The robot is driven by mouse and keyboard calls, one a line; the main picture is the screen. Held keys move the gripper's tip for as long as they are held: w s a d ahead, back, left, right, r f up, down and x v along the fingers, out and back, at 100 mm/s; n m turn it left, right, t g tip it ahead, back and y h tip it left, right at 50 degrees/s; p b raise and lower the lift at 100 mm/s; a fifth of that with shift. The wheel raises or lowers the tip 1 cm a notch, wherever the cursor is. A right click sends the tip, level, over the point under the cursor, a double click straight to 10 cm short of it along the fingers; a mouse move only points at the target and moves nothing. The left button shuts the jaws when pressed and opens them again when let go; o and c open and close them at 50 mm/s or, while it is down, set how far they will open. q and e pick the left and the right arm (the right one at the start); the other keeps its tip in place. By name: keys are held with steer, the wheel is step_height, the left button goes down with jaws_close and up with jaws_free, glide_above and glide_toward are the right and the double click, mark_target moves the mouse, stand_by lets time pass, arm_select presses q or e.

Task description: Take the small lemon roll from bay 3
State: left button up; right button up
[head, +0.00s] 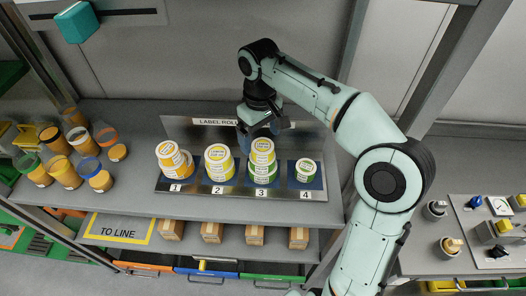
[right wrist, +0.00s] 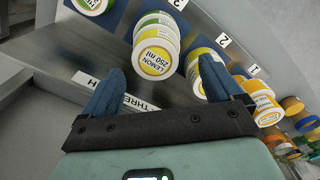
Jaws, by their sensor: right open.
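The label roll holder (head: 225,197) has numbered bays 1 to 4. In bay 3 a yellow-labelled roll (head: 262,151) sits on top of green-edged rolls (head: 264,171). In the right wrist view the top roll (right wrist: 155,60) reads "LEMON 250 ml". My right gripper (head: 260,128) is open and empty, above and behind the bay 3 stack. In the right wrist view its blue fingers (right wrist: 163,72) stand apart, with the lemon roll seen between them; contact cannot be told. My left gripper is not in view.
Bay 2 holds a yellow roll stack (head: 218,163), bay 1 a tilted orange stack (head: 173,160), bay 4 a low green roll (head: 305,170). The back plate (head: 205,124) rises behind them. Several coloured cylinders (head: 62,170) stand left. Shelf between is bare.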

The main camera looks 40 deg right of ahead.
mark_target(263, 145)
steer(key=f, duration=0.3)
steer(key=f+b, duration=0.1)
steer(key=f, duration=0.1)
steer(key=shift+s+d, duration=0.15)
steer(key=shift+d, duration=0.2)
steer(key=shift+c, duration=0.2)
steer(key=c, duration=1.2)
